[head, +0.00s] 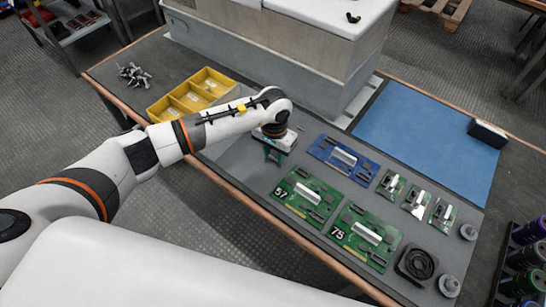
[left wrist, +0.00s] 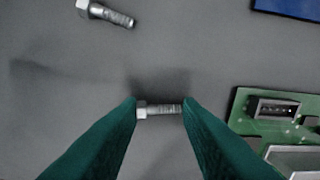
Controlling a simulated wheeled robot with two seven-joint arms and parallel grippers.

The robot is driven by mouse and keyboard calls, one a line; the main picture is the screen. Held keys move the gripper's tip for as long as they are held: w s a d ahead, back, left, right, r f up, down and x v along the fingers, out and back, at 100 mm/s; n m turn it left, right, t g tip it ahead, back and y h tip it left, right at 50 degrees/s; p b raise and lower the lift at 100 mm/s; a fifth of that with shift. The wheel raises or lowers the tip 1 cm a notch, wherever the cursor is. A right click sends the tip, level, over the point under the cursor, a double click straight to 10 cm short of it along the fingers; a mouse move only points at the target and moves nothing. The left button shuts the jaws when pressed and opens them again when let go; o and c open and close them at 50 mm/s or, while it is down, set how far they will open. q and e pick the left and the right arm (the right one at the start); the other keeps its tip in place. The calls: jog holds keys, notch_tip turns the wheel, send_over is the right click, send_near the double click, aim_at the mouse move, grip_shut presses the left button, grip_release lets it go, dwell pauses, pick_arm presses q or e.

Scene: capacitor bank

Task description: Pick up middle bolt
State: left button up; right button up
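A silver bolt (left wrist: 160,110) lies crosswise between the green fingertips of my left gripper (left wrist: 159,106) in the left wrist view. Its head is at the left fingertip and its threaded end at the right one. The fingers stand apart by about the bolt's visible length; whether they press on its ends cannot be told. A second bolt (left wrist: 106,14) lies at the top left of that view, clear of the fingers. In the head view my left gripper (head: 273,154) points down over the grey mat, and its arm and wrist hide the bolts near it. My right gripper is not in view.
Green boards (head: 306,197) and a blue board (head: 344,158) lie right of my left gripper. A yellow divided bin (head: 192,95) and a pile of grey parts (head: 133,75) are at the left. A large grey box (head: 270,50) stands behind. The blue mat (head: 425,135) is mostly clear.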

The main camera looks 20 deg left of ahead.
aim_at(274, 158)
pick_arm(q)
jog(key=shift+c, duration=1.2)
jog(key=shift+r, duration=0.1)
notch_tip(274, 158, up, 10)
jog(key=b, duration=0.1)
